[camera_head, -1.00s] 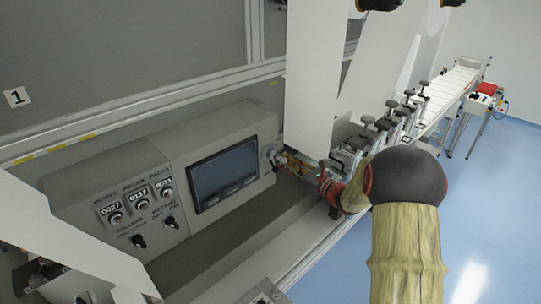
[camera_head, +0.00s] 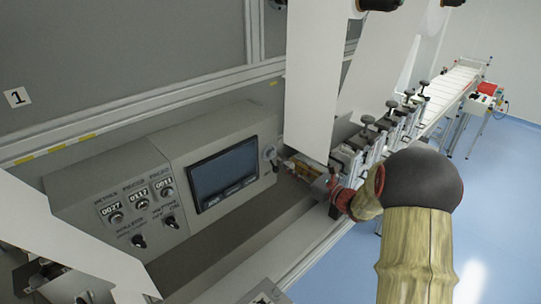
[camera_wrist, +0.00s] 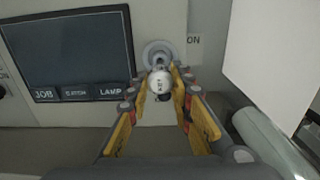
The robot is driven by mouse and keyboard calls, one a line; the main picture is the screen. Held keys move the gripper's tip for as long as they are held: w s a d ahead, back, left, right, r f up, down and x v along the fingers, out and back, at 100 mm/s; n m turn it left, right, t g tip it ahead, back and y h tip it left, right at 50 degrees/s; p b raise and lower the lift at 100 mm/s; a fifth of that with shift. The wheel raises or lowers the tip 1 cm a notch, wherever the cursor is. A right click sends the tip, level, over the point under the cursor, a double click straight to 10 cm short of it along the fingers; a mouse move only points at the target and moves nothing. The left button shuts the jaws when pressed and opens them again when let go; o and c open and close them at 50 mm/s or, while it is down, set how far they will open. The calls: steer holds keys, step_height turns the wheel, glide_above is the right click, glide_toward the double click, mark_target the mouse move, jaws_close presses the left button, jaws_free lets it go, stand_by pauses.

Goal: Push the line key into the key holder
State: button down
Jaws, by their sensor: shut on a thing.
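The key holder (camera_wrist: 158,54) is a round metal ring on the grey panel beside an "ON" label in the wrist view. It also shows in the head view at the panel's right end (camera_head: 269,152). My gripper (camera_wrist: 163,80), with yellow-padded fingers, is shut on the line key (camera_wrist: 160,84), whose pale rounded end shows between the fingertips. The key appears just below the holder's ring in the wrist view; whether it touches the holder cannot be told. In the head view my gripper (camera_head: 291,164) is just right of the holder, and the key is not clearly visible.
The control panel's dark screen (camera_head: 224,174) is left of the holder, with knobs and counters (camera_head: 137,203) farther left. A hanging white web (camera_head: 312,90) is close above my gripper. Clamps (camera_head: 385,125) and a roller (camera_wrist: 272,145) are to the right.

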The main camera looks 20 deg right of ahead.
steer(key=shift+v, duration=1.95)
